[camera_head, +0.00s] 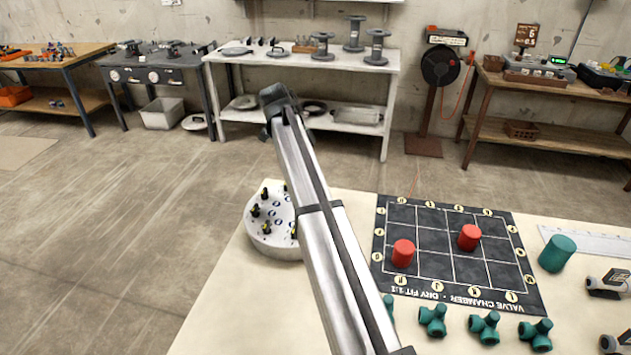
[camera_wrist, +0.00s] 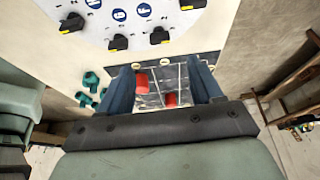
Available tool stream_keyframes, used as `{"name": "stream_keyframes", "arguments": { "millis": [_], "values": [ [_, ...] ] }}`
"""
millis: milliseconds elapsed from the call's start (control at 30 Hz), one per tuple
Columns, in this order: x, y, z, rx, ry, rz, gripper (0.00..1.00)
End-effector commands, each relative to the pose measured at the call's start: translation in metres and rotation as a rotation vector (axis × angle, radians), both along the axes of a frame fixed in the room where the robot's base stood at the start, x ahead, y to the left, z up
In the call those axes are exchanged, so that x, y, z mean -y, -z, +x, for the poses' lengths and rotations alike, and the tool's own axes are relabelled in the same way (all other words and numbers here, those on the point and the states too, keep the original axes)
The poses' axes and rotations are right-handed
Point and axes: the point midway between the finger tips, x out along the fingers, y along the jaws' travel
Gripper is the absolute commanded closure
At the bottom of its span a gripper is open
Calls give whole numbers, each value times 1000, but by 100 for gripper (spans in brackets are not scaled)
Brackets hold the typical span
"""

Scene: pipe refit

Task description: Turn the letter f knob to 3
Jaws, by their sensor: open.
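A round white panel (camera_head: 257,241) stands on the cream table at left of centre, partly hidden behind my arm. It carries several black knobs with yellow marks. In the wrist view the panel (camera_wrist: 100,30) fills the top, with black knobs at the left (camera_wrist: 72,23), lower left (camera_wrist: 118,42), lower middle (camera_wrist: 159,36) and upper right (camera_wrist: 192,4). Blue round labels lie inward of them. I cannot read which knob is letter f, nor its setting. My gripper (camera_wrist: 158,66) is open and empty, its fingertips apart from the knobs in the picture.
A dark grid board (camera_head: 430,250) with two red cylinders (camera_head: 403,253) (camera_head: 469,237) lies right of my arm. A green cylinder (camera_head: 557,253) and several green pipe fittings (camera_head: 485,327) stand nearby. Benches line the wall behind. The floor left of the table is clear.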

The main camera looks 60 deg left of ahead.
Motion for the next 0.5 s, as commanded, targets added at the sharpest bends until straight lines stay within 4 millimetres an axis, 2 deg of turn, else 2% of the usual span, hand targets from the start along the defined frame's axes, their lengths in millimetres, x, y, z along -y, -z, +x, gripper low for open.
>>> {"name": "stream_keyframes", "arguments": {
  "millis": [33, 200, 500],
  "values": [
    [-3, -8, -2, 1, 0, 1, 35],
    [-7, -23, -7, 0, 0, 0, 35],
    [-8, -30, -9, -1, 0, -1, 35]
  ]
}}
